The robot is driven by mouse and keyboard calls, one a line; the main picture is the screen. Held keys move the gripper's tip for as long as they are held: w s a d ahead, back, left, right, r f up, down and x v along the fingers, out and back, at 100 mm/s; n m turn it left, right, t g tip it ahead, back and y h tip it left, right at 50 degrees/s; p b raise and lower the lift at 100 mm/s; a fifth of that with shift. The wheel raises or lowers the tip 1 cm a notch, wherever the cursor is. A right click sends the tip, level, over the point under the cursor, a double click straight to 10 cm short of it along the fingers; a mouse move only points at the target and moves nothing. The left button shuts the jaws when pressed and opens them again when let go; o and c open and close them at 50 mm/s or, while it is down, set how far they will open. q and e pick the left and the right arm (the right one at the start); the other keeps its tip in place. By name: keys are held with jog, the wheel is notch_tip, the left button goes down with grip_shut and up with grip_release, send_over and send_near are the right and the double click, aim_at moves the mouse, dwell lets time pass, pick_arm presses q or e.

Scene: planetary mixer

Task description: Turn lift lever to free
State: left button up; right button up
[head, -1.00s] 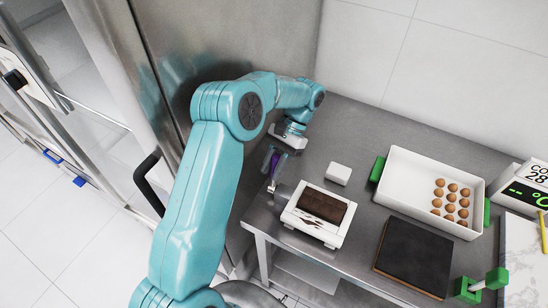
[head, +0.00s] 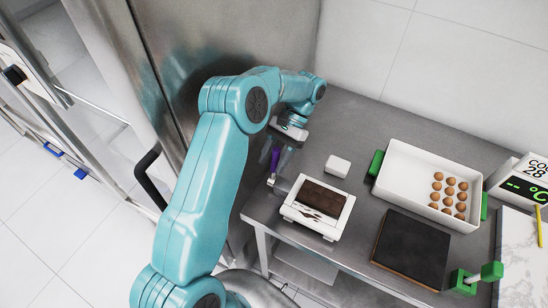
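No lift lever and no mixer can be made out in the head view. My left gripper (head: 274,158) points down at the back left of the steel table, beside the fridge-like steel panel. Its two fingers stand apart, one on each side of a purple handle (head: 275,161). The handle is upright or slightly tilted, and a small pale metal end (head: 271,181) shows below it. Whether the fingers touch the handle is too small to be sure. My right gripper is out of view.
A white tray with a brown block (head: 322,196) stands close right of the gripper. A small white box (head: 338,166), a white bin (head: 408,188) with brown eggs, a dark board (head: 412,252) and a green-handled item (head: 491,271) fill the right. A black door handle (head: 147,180) is left.

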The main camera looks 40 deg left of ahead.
pick_arm(q)
jog(key=p+v, duration=0.5)
jog(key=v, duration=0.2)
jog(key=shift+w, duration=0.2)
jog(key=shift+r, duration=0.15)
dwell(0.5)
